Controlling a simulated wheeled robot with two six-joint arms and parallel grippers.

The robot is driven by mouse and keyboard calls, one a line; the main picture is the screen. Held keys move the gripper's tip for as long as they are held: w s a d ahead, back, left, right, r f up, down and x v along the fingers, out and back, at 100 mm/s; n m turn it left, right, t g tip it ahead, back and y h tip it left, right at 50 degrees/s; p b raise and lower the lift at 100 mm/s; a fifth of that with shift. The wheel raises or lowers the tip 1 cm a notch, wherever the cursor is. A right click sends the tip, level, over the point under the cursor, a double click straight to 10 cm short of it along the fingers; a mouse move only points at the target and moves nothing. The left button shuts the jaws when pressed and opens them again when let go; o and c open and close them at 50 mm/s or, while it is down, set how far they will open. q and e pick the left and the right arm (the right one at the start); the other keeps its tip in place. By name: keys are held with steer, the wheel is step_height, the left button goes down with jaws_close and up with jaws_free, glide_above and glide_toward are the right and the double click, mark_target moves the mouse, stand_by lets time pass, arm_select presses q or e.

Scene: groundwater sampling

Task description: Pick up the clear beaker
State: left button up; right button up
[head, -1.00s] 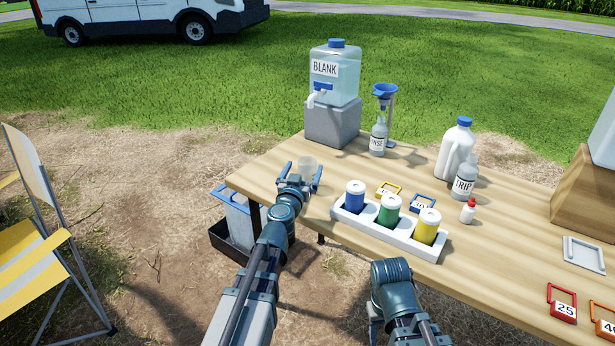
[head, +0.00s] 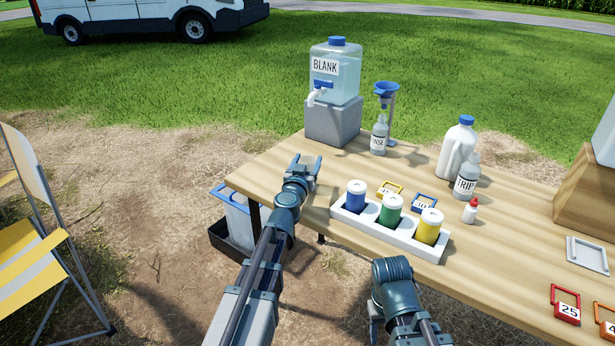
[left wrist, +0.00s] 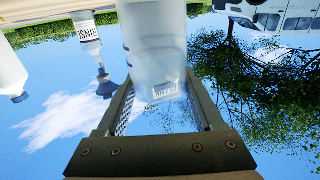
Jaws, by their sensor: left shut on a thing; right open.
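The clear beaker (left wrist: 152,48) is between the two fingers of my left gripper (left wrist: 160,82) in the left wrist view, which appears upside down. The gripper is shut on it. In the head view my left gripper (head: 306,166) is over the table's left part, in front of the BLANK container; the see-through beaker hardly shows there. A BLANK label shows through or behind the beaker in the wrist view. My right arm is at the table's front edge in the head view, and its fingers are hidden.
The BLANK container (head: 337,72) stands on a grey block (head: 333,123) behind my left gripper. A rinse bottle (head: 379,137) and blue funnel (head: 386,89) are right of it. A white rack (head: 372,222) with blue, green and yellow bottles is close on the right.

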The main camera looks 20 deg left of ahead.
arm_select(q)
jaws_close()
steer(key=shift+r, duration=0.15)
arm_select(e)
steer(key=shift+r, duration=0.1)
